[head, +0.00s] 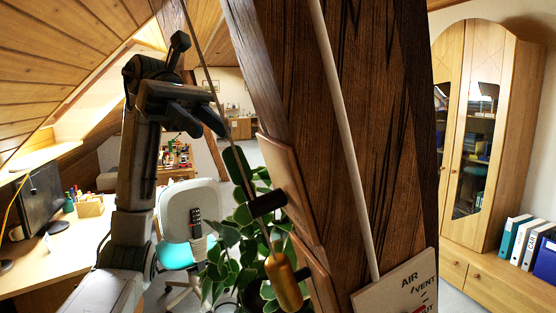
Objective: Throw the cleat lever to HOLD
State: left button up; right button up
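A dark timber post (300,90) leans across the middle. A wooden plate (287,185) is fixed on its left side, with a short black bar (266,205) sticking out, apparently the cleat lever. No HOLD mark is readable. A thin cord (212,82) runs from the top down past the bar to an orange wooden handle (284,283). My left gripper (208,128) is up and left of the black bar, apart from it. Its two dark fingers look parted and empty, close to the cord; contact cannot be told. My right gripper is out of view.
A white rod or rope (345,140) runs down the post's face to a sign (405,285) reading AIR and VENT. A leafy plant (225,245) stands behind the handle. A chair (190,215), a desk (75,235) and a cabinet (480,150) are farther back.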

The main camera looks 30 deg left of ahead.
aim_at(238, 161)
pick_arm(q)
jog(key=p+x, duration=0.1)
jog(key=x, duration=0.1)
jog(key=p+x, duration=0.1)
jog(key=x, duration=0.2)
jog(key=p+x, duration=0.1)
jog(key=x, duration=0.2)
jog(key=shift+w+f, duration=0.1)
jog(key=shift+f, duration=0.5)
jog(key=shift+a+f, duration=0.15)
jog(key=shift+f, duration=0.05)
jog(key=shift+w+a, duration=0.1)
jog(key=shift+a, duration=0.15)
jog(key=shift+d, duration=0.35)
jog(key=c, duration=0.3)
grip_shut()
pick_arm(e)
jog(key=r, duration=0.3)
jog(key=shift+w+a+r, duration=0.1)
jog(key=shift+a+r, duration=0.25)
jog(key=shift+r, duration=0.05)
